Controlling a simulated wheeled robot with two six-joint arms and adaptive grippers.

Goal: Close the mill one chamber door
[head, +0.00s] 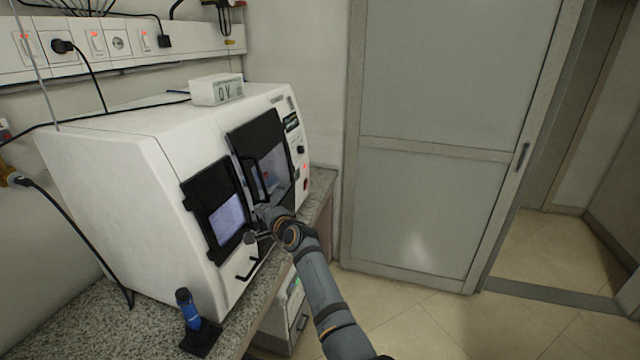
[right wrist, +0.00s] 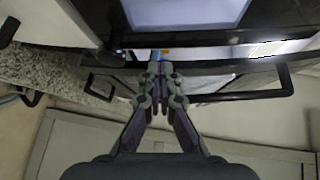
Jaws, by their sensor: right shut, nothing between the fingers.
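The mill (head: 110,190) is a white box-shaped machine on the counter. Its front has a black-framed chamber door area (head: 250,130) with a grey interior or pane behind it, and a black bar handle (head: 257,182) stands out there. I cannot tell exactly how far the door is open. Left of it is a black-framed bluish panel (head: 227,218). My right gripper (head: 262,222) is shut and empty, close to the mill's front below the handle. In the right wrist view my right gripper (right wrist: 160,70) points at the front, between two black bar handles (right wrist: 286,80) (right wrist: 95,88). My left gripper is out of view.
A lower black handle (head: 246,270) sits on the mill's front. A blue and black device (head: 187,308) stands on the speckled counter (head: 75,325). A small white display box (head: 215,90) sits on the mill. The floor (head: 430,315) before the grey sliding door (head: 440,140) is clear.

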